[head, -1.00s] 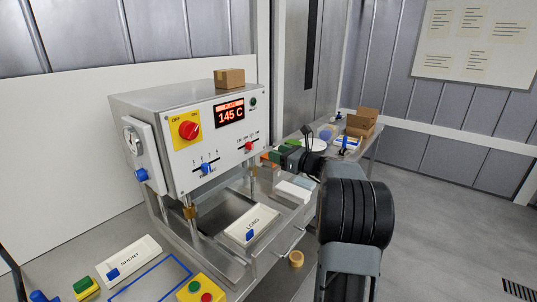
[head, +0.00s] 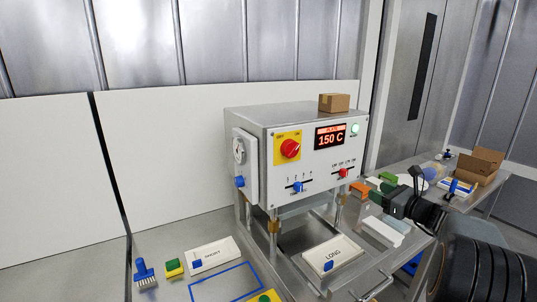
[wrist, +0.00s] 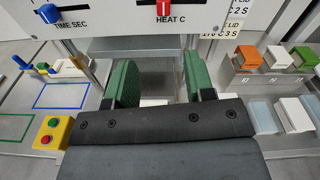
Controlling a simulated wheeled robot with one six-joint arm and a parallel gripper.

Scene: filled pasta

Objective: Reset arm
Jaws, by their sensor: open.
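My gripper (wrist: 159,82) is open and empty in the wrist view, its two green pads apart in front of the heat press (head: 290,150). In the head view my gripper (head: 387,185) is beside the press's right side, above the bench, with my dark arm reaching in from the lower right. The press display (head: 330,138) reads 150 C. A green lamp (head: 355,128) beside it is lit. The red knob (head: 290,149) sits on a yellow plate.
A tray marked LONG (head: 332,254) lies below the press, and one marked SHORT (head: 213,254) lies left. A blue brush (head: 145,273) stands at the left. A yellow button box (wrist: 52,132) is left of my gripper. An open cardboard box (head: 478,165) stands far right.

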